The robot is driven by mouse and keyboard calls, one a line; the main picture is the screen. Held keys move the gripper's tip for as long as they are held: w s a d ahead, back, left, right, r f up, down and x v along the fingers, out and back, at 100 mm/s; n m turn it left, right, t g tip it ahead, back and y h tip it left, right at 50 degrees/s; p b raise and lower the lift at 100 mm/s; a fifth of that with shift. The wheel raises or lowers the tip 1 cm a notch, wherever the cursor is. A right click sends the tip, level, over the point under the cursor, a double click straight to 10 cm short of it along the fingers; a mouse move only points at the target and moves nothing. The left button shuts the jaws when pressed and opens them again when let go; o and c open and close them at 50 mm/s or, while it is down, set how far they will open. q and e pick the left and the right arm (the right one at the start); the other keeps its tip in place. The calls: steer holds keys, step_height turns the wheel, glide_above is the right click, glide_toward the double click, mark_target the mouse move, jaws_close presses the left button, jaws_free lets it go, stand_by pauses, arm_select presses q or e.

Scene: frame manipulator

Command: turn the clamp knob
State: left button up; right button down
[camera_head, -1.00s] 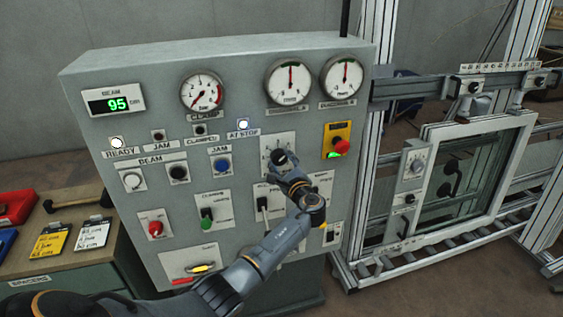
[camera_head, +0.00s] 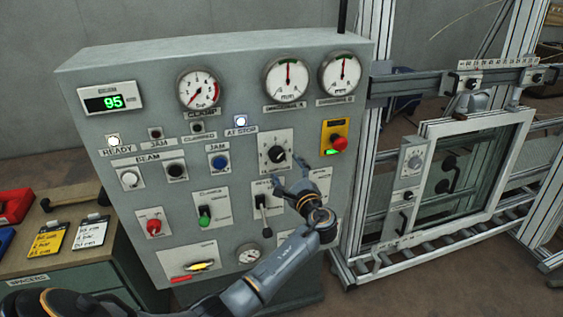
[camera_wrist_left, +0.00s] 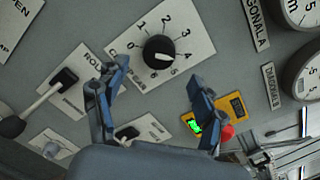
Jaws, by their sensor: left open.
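The clamp knob (camera_head: 276,154) is a round black knob on a white plate with a numbered dial, in the upper right part of the grey control panel. My right gripper is not in view.
A red button on a yellow plate (camera_head: 338,143) sits right of the knob. A black lever (camera_head: 262,204) is below it. Round gauges (camera_head: 287,80) line the panel top. An aluminium frame with a glass pane (camera_head: 470,170) stands at right, a bench with cards (camera_head: 55,238) at left.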

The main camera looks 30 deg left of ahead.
arm_select(q)
steer(key=v, duration=0.5)
steer(key=shift+s+d, duration=0.15)
steer(key=shift+d, duration=0.1)
steer(key=s+d+f+g+h+b, duration=0.15)
steer(key=s+f+h, duration=0.25)
steer(key=f, duration=1.3)
steer(key=s+d+f+g+h+b, duration=0.1)
steer(key=s+f+h+b, duration=0.2)
steer(key=f, duration=1.4)
steer(key=s+d+f+n+g+h+b, duration=0.1)
steer(key=s+d+f+n+g+h, duration=0.1)
steer(key=s+f, duration=0.7)
steer(key=s+d+f+n+g+h+b, duration=0.1)
steer(key=s+d+f+n+g+h, duration=0.15)
steer(key=s+f, duration=0.6)
steer(key=s+d+f+n+g+h+b, duration=0.1)
steer(key=s+f+n, duration=0.4)
steer(key=s, duration=1)
steer(key=s+d+f+n+g+h+b, duration=0.1)
steer(key=s+f+n, duration=0.4)
steer(key=s+f, duration=0.7)
steer(key=s+h+b, duration=0.1)
steer(key=s+b, duration=0.1)
steer(key=shift+s+d+f+n+g, duration=0.15)
steer(key=shift+s+f+n+g, duration=0.05)
steer(key=shift+s+n+g, duration=0.2)
